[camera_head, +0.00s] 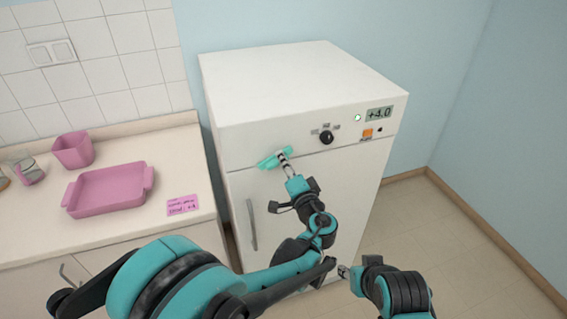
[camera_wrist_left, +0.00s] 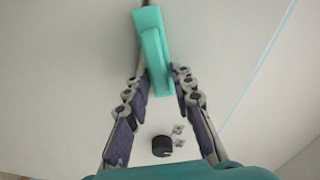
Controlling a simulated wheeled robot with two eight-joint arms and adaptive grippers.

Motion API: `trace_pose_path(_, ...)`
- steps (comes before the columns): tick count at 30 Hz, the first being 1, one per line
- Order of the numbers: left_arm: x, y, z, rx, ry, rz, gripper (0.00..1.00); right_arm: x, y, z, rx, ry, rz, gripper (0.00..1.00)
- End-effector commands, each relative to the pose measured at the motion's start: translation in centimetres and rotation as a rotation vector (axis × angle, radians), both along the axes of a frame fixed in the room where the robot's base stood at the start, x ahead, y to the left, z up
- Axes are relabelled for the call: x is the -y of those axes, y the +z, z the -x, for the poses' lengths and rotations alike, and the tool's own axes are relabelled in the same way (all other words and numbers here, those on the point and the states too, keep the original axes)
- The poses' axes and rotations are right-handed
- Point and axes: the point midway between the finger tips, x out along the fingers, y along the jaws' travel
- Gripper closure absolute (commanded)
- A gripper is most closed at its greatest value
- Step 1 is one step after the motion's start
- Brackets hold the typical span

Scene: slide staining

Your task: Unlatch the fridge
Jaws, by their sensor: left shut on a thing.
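The white fridge (camera_head: 300,182) stands against the blue wall with its door closed. A teal latch handle (camera_head: 268,163) sits at the upper left of its front, near the seam above the door. My left gripper (camera_head: 283,156) is at the latch. In the left wrist view the teal latch (camera_wrist_left: 152,38) runs down between the two fingertips, and my left gripper (camera_wrist_left: 161,82) is shut on its lower end. My right gripper (camera_head: 344,271) shows small at the bottom, low in front of the fridge and apart from it; its jaws are unclear.
The fridge panel has a black knob (camera_head: 326,137), an orange switch (camera_head: 367,133) and a +4.0 display (camera_head: 379,114). A grey door handle (camera_head: 252,225) is lower left. The left counter (camera_head: 150,220) holds a pink tray (camera_head: 108,190) and pink cup (camera_head: 73,150). Floor at right is clear.

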Motion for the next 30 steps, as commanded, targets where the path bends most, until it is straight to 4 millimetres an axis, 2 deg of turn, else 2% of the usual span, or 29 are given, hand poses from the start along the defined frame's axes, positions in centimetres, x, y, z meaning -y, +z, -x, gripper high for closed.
trace_pose_path(6, 0.15, -0.42, -0.03, -0.057, 0.0, -0.173, 1.0, 0.0, -0.44, 0.0, 0.0, 0.0, 0.0, 0.6)
trace_pose_path(15, 0.19, -0.7, -0.04, -0.111, 0.0, -0.337, 1.0, 0.0, -0.75, -0.01, 0.0, 0.0, 0.0, 0.6)
trace_pose_path(30, 0.18, -0.81, -0.04, -0.135, -0.002, -0.41, 1.0, 0.0, -0.85, 0.01, 0.0, 0.0, 0.0, 0.6)
